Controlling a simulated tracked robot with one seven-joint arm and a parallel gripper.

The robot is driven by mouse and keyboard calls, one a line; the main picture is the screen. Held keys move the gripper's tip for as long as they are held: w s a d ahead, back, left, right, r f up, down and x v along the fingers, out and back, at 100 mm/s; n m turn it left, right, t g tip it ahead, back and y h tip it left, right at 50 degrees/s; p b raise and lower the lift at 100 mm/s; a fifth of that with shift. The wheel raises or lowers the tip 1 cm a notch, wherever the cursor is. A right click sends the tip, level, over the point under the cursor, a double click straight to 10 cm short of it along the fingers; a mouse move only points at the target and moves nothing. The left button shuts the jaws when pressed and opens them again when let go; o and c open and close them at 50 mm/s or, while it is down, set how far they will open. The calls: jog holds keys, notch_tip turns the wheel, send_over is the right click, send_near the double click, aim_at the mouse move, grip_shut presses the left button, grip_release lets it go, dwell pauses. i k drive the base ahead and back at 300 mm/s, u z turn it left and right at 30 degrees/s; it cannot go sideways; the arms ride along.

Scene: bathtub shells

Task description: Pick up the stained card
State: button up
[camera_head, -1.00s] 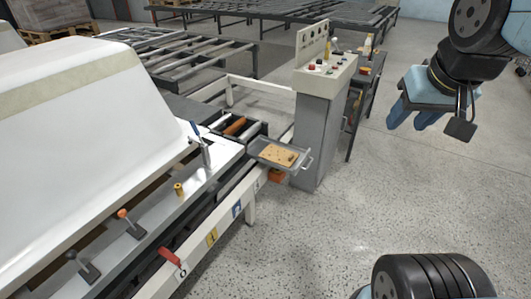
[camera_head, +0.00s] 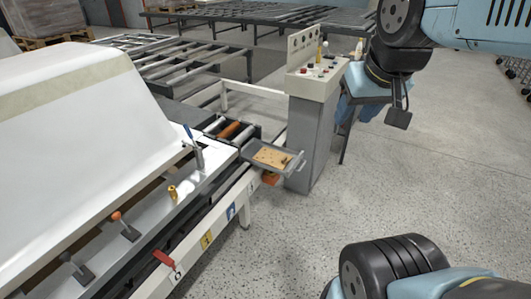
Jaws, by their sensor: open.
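The stained card (camera_head: 269,158) is a tan, rectangular card with dark marks. It lies flat in a small grey tray (camera_head: 247,155) at the edge of the machine bench, near the picture's middle. My gripper (camera_head: 352,112) is at the upper right, in front of the grey control cabinet's right side.
A grey control cabinet (camera_head: 312,140) with buttons stands right behind the tray. A white tub shell (camera_head: 80,110) fills the left. Levers and a brass cylinder (camera_head: 172,193) stand on the bench. Roller conveyors (camera_head: 175,62) lie behind. The floor to the right is open.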

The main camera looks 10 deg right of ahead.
aim_at(275, 158)
jog(key=i, duration=0.95)
jog(key=z, duration=0.05)
